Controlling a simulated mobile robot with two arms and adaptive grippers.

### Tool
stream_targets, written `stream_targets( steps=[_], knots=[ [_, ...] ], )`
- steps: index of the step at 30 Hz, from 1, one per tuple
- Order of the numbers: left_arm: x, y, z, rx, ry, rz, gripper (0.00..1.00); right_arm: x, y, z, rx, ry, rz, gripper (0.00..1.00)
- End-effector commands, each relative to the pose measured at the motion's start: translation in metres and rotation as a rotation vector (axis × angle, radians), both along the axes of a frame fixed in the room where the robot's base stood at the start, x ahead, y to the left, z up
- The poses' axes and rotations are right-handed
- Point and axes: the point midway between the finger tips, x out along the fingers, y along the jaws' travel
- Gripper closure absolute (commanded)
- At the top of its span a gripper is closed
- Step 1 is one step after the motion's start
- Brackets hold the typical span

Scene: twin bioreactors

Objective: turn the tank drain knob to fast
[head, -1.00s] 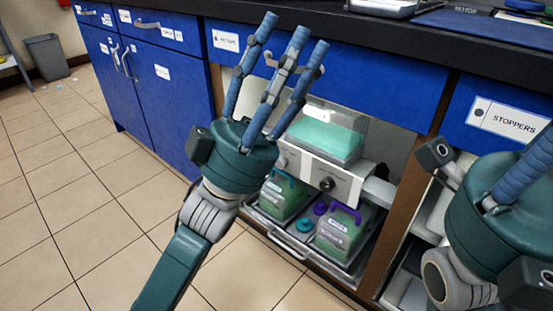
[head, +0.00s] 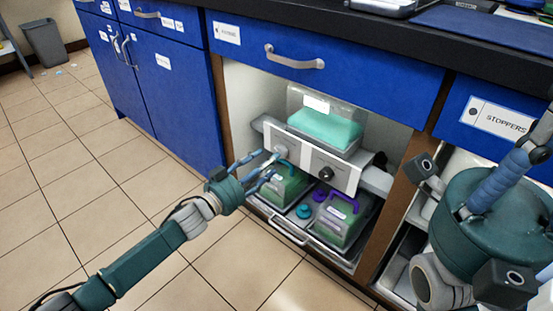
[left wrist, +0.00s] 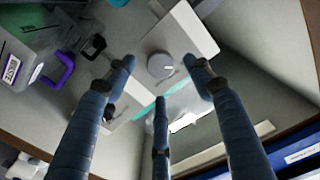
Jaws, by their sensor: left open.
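The tank (head: 325,125) holds teal liquid and stands above a white control panel (head: 300,157) inside the open cabinet bay. A pale grey knob (head: 281,150) is on the panel's left part and a black knob (head: 325,173) on its right part. My left gripper (head: 268,168) is in front of the left part, its blue fingers spread and empty. In the left wrist view the grey knob (left wrist: 160,65) lies between the open fingers, with no clear contact; its label is unreadable. My right gripper (head: 495,195) is at the right edge, partly cut off.
Below the panel, green-filled containers (head: 343,222), one with a purple handle, stand in a tray (head: 290,235). A blue drawer (head: 320,70) hangs above the bay. A brown post (head: 395,195) bounds it at right. Tiled floor (head: 130,200) at left is clear.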

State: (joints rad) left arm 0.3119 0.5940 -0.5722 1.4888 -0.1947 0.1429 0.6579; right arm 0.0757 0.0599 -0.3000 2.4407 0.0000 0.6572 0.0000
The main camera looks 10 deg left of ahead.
Motion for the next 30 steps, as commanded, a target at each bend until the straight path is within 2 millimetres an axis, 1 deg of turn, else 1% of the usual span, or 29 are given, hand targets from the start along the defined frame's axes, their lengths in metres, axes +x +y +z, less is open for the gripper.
stream_targets(
  steps=[1,3,6,9,13,20,23,24,27,30],
  knots=[
    [0.009,-0.006,-0.003,-0.002,-0.003,-0.001,0.47,-0.003,0.0,-0.002,0.0,-0.018,-0.001,1.0],
    [0.02,-0.011,-0.003,-0.001,-0.003,-0.001,0.47,-0.005,0.001,0.001,-0.001,-0.034,-0.002,1.0],
    [0.031,-0.018,-0.002,-0.001,-0.003,-0.001,0.47,-0.009,0.001,0.005,-0.002,-0.054,-0.002,1.0],
    [0.039,-0.023,-0.001,-0.001,-0.002,-0.001,0.47,-0.011,0.002,0.008,-0.004,-0.065,-0.003,1.0],
    [0.043,-0.025,0.0,0.001,0.0,0.0,0.47,-0.012,0.002,0.01,-0.005,-0.072,-0.004,1.0],
    [0.043,-0.025,0.0,0.0,0.0,0.0,0.47,-0.012,0.002,0.011,-0.005,-0.072,-0.004,1.0],
    [0.043,-0.025,0.0,0.0,-0.001,0.0,0.65,-0.012,0.002,0.011,-0.005,-0.072,-0.004,1.0],
    [0.043,-0.025,0.0,0.0,-0.001,-0.001,0.73,-0.012,0.002,0.011,-0.005,-0.072,-0.004,1.0],
    [0.043,-0.025,0.0,0.0,0.0,0.0,0.92,-0.012,0.002,0.01,-0.005,-0.072,-0.004,1.0],
    [0.043,-0.025,0.0,0.0,0.0,0.0,0.93,-0.012,0.002,0.01,-0.005,-0.071,-0.004,1.0]
  ],
)
